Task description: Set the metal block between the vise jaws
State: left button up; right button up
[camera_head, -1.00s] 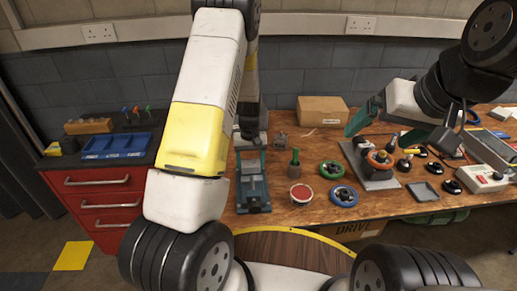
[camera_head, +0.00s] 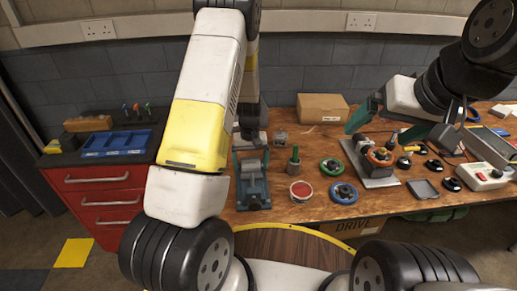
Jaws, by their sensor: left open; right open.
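The teal vise (camera_head: 254,201) stands on the left part of the wooden bench. The grey metal block (camera_head: 251,168) shows at the vise's jaws, under my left gripper. It seems to sit between the jaws, but how deep it sits is hard to tell. My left gripper (camera_head: 251,160) points down over the vise, its teal fingers apart on either side of the block; its upper part is partly hidden by my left arm. My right gripper (camera_head: 378,135) is open and empty above the right part of the bench.
Right of the vise are a green-handled tool (camera_head: 294,161), a red-topped tin (camera_head: 301,191), a green ring (camera_head: 331,168) and a blue ring (camera_head: 344,192). A cardboard box (camera_head: 322,108) stands behind. A grey plate with fittings (camera_head: 376,180) lies below my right gripper.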

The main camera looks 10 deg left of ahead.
aim_at(251, 163)
pick_arm(q)
jog(key=shift+r, duration=3.9)
